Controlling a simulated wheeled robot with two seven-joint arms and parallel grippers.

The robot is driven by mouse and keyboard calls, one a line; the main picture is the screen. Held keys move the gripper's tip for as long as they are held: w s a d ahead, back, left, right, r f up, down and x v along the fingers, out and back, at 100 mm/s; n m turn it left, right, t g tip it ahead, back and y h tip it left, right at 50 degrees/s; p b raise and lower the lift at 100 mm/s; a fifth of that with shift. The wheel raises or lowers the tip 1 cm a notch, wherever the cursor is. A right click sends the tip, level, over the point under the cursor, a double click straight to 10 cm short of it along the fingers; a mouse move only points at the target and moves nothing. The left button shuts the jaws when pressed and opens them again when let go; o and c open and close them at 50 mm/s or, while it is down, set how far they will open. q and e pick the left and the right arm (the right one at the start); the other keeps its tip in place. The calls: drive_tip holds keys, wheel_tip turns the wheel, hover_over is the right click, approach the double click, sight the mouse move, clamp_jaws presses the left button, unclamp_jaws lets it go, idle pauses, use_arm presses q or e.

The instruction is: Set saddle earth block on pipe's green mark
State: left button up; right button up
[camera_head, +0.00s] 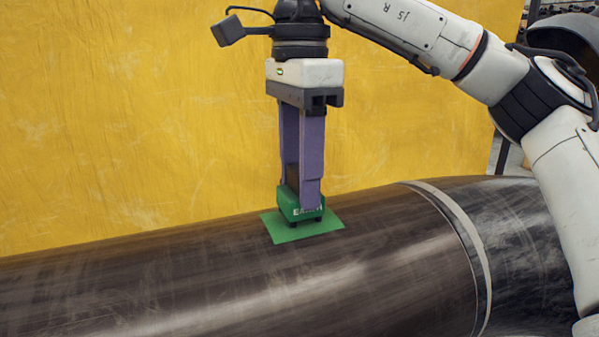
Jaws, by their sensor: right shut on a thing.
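The saddle earth block (290,208) is green with white lettering, partly covered by a finger, and has small dark feet below. It is upright over the green mark (285,234), a flat green patch on top of the dark pipe (190,270). I cannot tell whether its feet touch the mark or are just above it. My right gripper (304,196) points straight down with its purple fingers shut on the block. My left gripper is not in view.
A yellow sheet (120,110) hangs behind the pipe. A pale ring (466,236) goes around the pipe to the right of the mark. My right arm reaches in from the right. The pipe's top left of the mark is clear.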

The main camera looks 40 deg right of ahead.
drive_tip(key=shift+f, duration=0.15)
drive_tip(key=o, duration=1.1)
drive_tip(key=shift+f, duration=0.1)
wheel_tip(320, 180, up, 10)
drive_tip(key=shift+r+p, duration=0.25)
drive_tip(key=shift+p, duration=0.05)
